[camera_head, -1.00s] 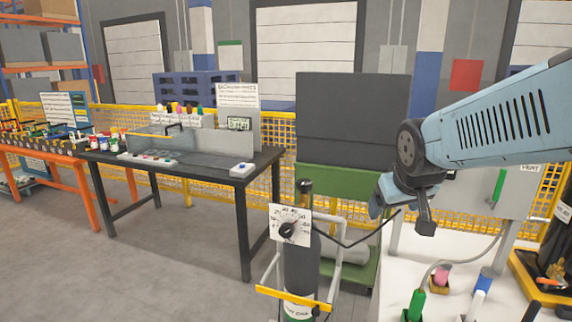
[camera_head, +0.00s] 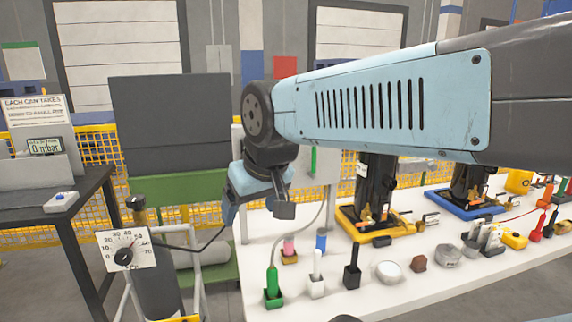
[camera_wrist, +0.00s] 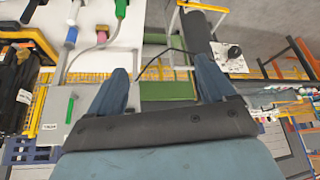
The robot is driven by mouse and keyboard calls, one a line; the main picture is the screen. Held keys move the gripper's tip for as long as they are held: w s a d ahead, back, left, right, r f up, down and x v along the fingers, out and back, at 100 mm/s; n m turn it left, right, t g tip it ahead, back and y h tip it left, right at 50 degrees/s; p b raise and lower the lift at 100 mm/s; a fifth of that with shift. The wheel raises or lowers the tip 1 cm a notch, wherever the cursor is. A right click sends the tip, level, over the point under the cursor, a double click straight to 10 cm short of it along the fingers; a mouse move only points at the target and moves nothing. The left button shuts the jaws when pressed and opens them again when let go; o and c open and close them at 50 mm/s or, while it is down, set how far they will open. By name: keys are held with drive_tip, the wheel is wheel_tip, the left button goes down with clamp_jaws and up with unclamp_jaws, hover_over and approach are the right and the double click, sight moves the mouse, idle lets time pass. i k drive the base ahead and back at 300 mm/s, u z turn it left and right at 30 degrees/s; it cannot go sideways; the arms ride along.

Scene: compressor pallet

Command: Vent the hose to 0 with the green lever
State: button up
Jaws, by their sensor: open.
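The green lever (camera_head: 313,162) stands upright on a grey panel behind my arm, partly hidden by it. It also shows in the wrist view (camera_wrist: 70,110), beside a white VENT label (camera_wrist: 48,127). A grey hose (camera_head: 302,226) runs from the panel down to a green-handled tool (camera_head: 272,284) in a green holder on the white table. My gripper (camera_head: 257,213) hangs left of the lever, apart from it. In the wrist view its two blue fingers (camera_wrist: 160,72) are spread with nothing between them.
A gas cylinder on a trolley with a white dial (camera_head: 127,250) stands at front left, with a black hose leading from it. The white table (camera_head: 340,306) carries several tools and holders. A dark bench (camera_head: 85,193) with a 0 mbar display (camera_head: 44,147) is at far left.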

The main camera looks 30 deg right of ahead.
sight(312, 174)
drive_tip(key=z, duration=0.25)
drive_tip(key=i, duration=0.2)
drive_tip(key=z, duration=0.8)
